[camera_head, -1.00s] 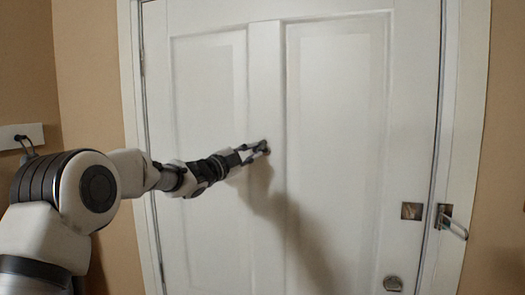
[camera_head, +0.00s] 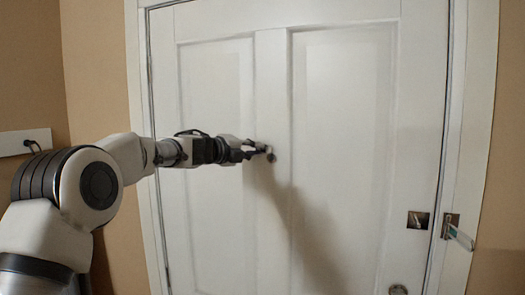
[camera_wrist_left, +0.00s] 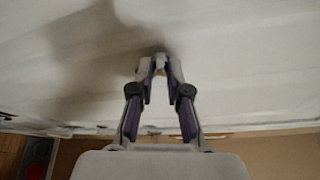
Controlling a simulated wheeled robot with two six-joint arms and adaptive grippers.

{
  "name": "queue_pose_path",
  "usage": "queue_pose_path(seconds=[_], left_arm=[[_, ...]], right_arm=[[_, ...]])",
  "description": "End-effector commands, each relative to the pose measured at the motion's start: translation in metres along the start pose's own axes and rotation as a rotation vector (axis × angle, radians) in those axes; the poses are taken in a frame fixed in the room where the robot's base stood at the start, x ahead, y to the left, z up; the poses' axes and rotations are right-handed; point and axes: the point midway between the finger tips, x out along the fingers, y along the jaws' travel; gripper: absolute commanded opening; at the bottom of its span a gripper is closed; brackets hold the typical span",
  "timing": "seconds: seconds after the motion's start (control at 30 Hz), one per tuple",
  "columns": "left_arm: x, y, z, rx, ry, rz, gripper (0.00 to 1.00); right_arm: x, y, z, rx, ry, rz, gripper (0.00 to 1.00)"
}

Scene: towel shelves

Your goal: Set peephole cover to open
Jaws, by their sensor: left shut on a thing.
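The peephole cover (camera_head: 271,157) is a small dark spot on the middle stile of the white door (camera_head: 345,130). My left gripper (camera_head: 264,149) reaches it from the left, with its fingertips at the cover. In the left wrist view the fingers (camera_wrist_left: 160,67) come close together around a small yellowish bit of the peephole cover (camera_wrist_left: 160,64). The gripper is shut on the cover. The fingers hide most of it, so I cannot tell how far it is turned. My right gripper is not in view.
A square metal plate (camera_head: 418,220) and a round knob (camera_head: 397,289) are at the door's right side. A metal latch (camera_head: 458,235) sticks out from the right frame. A white wall rack (camera_head: 24,141) with a dark hook is at the left.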

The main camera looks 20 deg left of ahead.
Motion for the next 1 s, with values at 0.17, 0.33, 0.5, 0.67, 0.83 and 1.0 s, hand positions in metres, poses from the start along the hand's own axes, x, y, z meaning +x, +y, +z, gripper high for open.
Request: queue_pose_path(seconds=[0.17, 0.33, 0.5, 0.67, 0.83, 1.0], left_arm=[[0.000, -0.003, 0.001, 0.028, -0.001, 0.009, 0.00], [-0.001, -0.004, 0.001, 0.033, -0.001, 0.011, 0.00], [-0.001, -0.004, 0.001, 0.032, -0.001, 0.010, 0.00], [-0.001, -0.004, 0.001, 0.032, -0.001, 0.010, 0.41], [0.000, -0.003, 0.001, 0.032, 0.000, 0.012, 0.41], [-0.005, -0.003, 0.001, 0.031, -0.001, 0.012, 0.41]], right_arm=[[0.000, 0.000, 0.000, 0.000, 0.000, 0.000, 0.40], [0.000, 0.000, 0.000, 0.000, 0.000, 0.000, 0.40], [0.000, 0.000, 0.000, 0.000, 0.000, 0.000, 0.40], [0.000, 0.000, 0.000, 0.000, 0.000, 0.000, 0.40], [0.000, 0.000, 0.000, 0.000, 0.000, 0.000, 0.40], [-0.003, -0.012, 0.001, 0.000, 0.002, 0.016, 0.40]])
